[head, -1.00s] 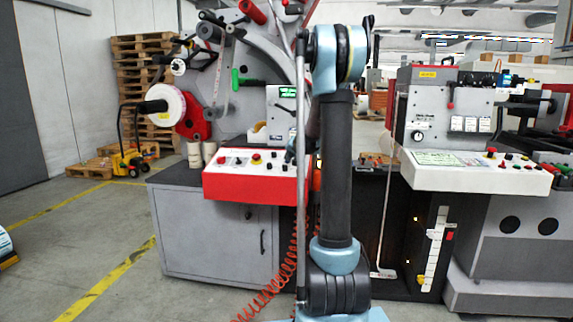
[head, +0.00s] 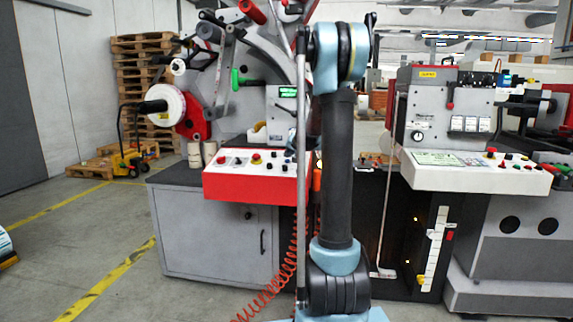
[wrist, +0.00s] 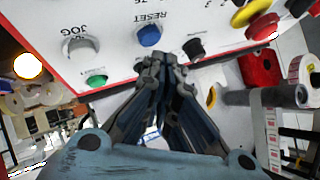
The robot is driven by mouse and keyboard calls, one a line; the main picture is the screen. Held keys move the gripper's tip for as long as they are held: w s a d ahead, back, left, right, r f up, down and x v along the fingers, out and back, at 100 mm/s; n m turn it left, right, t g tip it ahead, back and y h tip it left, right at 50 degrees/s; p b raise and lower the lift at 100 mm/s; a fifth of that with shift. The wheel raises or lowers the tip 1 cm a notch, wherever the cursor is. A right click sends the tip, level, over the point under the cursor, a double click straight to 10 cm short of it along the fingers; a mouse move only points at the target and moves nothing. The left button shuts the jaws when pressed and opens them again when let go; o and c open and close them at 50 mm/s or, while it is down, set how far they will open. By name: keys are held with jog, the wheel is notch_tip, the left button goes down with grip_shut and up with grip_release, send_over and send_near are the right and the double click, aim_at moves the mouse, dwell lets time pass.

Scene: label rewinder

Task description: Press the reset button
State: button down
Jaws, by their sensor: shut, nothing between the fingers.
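The reset button is a round blue push button (wrist: 149,35) on the white sloped panel in the wrist view, beside the upside-down word RESET. My gripper (wrist: 160,62) is shut and empty. Its fingertips appear just below the blue button in the picture, between it and a black button (wrist: 192,48). I cannot tell whether the tips touch the panel. In the head view the red-fronted control panel (head: 250,188) is left of my arm, which hides its right end; the blue button and my gripper cannot be made out there.
A white JOG button (wrist: 80,43) and a green button (wrist: 96,78) sit left of the blue one. Yellow and red controls lie at the upper right, with a red emergency button (wrist: 262,26). A second control panel (head: 475,172) stands right of my arm.

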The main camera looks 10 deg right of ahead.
jog(key=shift+r, duration=0.1)
jog(key=shift+s+a+r, duration=0.1)
jog(key=shift+s+r, duration=0.1)
jog(key=shift+r, duration=0.55)
jog(key=shift+s+a+r, duration=0.1)
jog(key=shift+s+r, duration=0.15)
jog(key=shift+r, duration=0.55)
jog(key=shift+s+a+r, duration=0.1)
jog(key=shift+s+r, duration=0.1)
jog(key=shift+r, duration=0.55)
jog(key=shift+d, duration=0.1)
jog(key=s+a+f+n+g, duration=0.1)
jog(key=s+a+f+g, duration=0.15)
jog(key=s, duration=1.05)
jog(key=s+a+f+n+g, duration=0.15)
jog(key=s+f, duration=0.25)
jog(key=s, duration=1)
jog(key=s+d+f+g, duration=0.1)
jog(key=s+f, duration=0.4)
jog(key=s, duration=0.4)
jog(key=s+d+f+n+g+h, duration=0.1)
jog(key=s+f, duration=0.4)
jog(key=s, duration=0.5)
jog(key=s+d+f+n+g+h, duration=0.1)
jog(key=s+f+g, duration=0.2)
jog(key=s, duration=0.7)
jog(key=shift+s+x, duration=0.25)
jog(key=shift+x, duration=0.9)
jog(key=shift+f, duration=0.1)
